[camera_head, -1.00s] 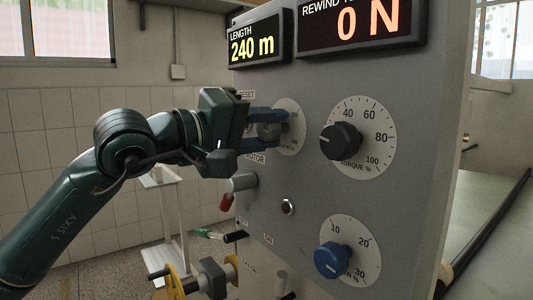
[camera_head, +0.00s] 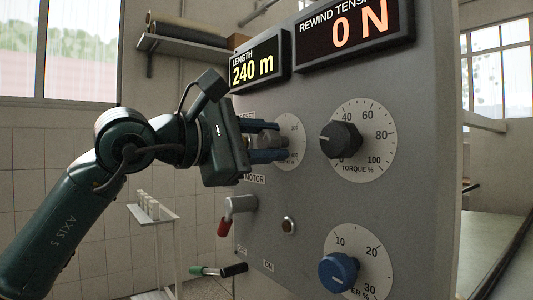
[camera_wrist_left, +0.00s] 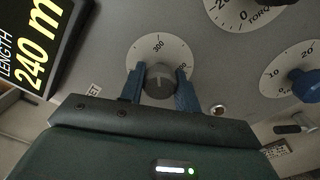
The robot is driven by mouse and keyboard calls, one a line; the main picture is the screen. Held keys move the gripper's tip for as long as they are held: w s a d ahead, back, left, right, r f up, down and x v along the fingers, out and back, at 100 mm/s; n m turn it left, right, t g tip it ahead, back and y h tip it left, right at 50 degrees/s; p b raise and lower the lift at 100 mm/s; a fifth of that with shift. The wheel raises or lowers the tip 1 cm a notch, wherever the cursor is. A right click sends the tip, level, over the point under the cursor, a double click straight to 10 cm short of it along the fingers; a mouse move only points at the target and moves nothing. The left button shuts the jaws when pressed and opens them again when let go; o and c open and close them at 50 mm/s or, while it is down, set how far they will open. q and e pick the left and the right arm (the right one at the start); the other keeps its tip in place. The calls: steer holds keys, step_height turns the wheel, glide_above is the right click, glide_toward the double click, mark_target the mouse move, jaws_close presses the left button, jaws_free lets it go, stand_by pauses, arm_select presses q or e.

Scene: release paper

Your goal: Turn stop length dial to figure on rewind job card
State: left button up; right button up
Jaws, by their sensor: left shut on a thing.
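The stop length dial is a grey knob (camera_wrist_left: 160,82) on a white round scale (camera_wrist_left: 158,50), with 300 readable in the left wrist view. In the head view the scale (camera_head: 292,140) shows partly behind my fingers. My left gripper (camera_head: 268,142) reaches in from the left, its blue fingers shut on the knob, one on each side. It also shows in the left wrist view (camera_wrist_left: 161,90). The length display (camera_head: 259,67) reads 240 m. The rewind job card cannot be made out. My right gripper is in neither view.
Right of the dial is a black torque knob (camera_head: 341,139); below it is a blue knob (camera_head: 338,271). A red-tipped motor lever (camera_head: 238,206) and a round button (camera_head: 288,225) sit under the dial. The tension display (camera_head: 355,35) reads 0 N. A white stand (camera_head: 155,215) stands left.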

arm_select(q)
steer(key=n+b, duration=0.1)
steer(key=n, duration=0.2)
steer(key=shift+n+b, duration=0.3)
steer(key=shift+n, duration=0.1)
steer(key=shift+n+b, duration=0.4)
steer(key=shift+n, duration=0.6)
steer(key=shift+n+b, duration=0.3)
steer(key=shift+n, duration=0.5)
steer(key=n+b, duration=0.1)
steer(key=n, duration=0.2)
steer(key=shift+n, duration=0.4)
steer(key=n+b, duration=0.1)
steer(key=n, duration=0.1)
steer(key=shift+n, duration=0.3)
steer(key=shift+n+b, duration=0.55)
steer(key=shift+n, duration=0.55)
steer(key=shift+n+b, duration=0.3)
steer(key=shift+n, duration=0.7)
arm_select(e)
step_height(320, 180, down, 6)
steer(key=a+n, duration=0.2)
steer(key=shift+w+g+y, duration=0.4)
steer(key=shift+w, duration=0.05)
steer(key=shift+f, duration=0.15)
